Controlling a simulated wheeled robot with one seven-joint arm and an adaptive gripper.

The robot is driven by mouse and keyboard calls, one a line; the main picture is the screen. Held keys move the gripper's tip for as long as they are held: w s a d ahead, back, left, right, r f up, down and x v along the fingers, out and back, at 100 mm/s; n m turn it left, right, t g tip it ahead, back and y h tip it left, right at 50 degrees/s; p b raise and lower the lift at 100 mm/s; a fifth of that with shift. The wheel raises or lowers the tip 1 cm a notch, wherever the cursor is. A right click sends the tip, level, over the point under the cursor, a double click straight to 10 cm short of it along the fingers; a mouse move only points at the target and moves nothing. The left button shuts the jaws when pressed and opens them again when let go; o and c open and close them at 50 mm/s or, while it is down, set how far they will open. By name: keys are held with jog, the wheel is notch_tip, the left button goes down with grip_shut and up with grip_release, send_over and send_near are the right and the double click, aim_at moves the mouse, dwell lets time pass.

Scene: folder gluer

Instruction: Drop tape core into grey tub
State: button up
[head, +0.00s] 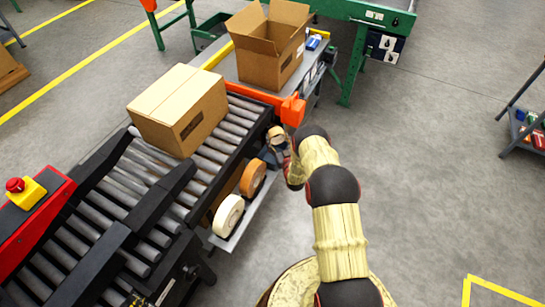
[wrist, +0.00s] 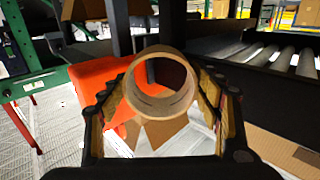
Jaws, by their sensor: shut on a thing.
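The tape core is a short brown cardboard ring (wrist: 158,108), held between the two fingers of my gripper (wrist: 161,92) in the wrist view. Its open end faces the wrist camera. In the head view the core (head: 277,134) shows small at the end of my arm, beside the conveyor's right side. My gripper (head: 279,149) is shut on it there, partly hidden by my own wrist. I cannot make out a grey tub for certain in either view. Brown cardboard pieces (wrist: 160,131) show below the core, and what they lie in is unclear.
A roller conveyor (head: 205,145) carries a closed carton (head: 178,108). An open carton (head: 270,45) stands beyond. A white roll (head: 228,215) and an orange-brown roll (head: 253,177) sit on the side shelf. An orange machine part (head: 292,109) is close to my gripper.

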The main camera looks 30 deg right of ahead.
notch_tip(320, 180, down, 5)
jog(key=b, duration=0.3)
jog(key=shift+f, duration=0.15)
jog(key=o, duration=1.5)
jog(key=s+a, duration=0.1)
jog(key=s, duration=1.1)
jog(key=shift+a, duration=0.4)
